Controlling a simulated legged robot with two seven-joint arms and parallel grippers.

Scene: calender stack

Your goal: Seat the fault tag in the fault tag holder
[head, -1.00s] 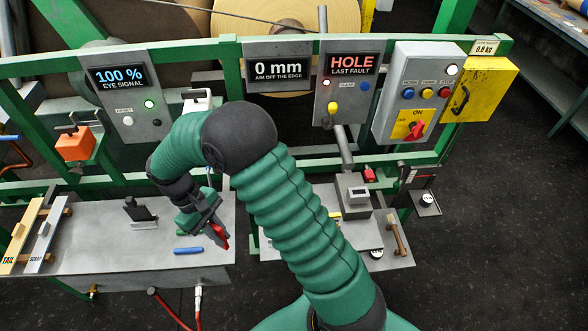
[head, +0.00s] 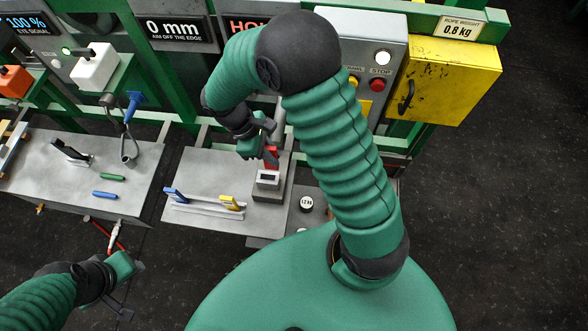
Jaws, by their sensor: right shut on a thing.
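My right gripper (head: 270,146) is at the middle of the head view, shut on a small red tag (head: 271,159). The tag is just above or at the top of a grey block with a pale-framed dark window (head: 268,179), which looks like the holder. I cannot tell whether tag and block touch. The block stands on the right-hand grey bench (head: 225,165). My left gripper (head: 125,298) is at the lower left, in front of the left bench; its jaw opening is unclear.
The left bench (head: 40,180) bears a green marker (head: 112,177), a blue marker (head: 105,195) and a black-handled tool (head: 70,152). Blue and yellow clips (head: 230,202) sit on a rail beside the block. A round weight (head: 306,204) is to its right. A yellow box (head: 445,80) hangs behind.

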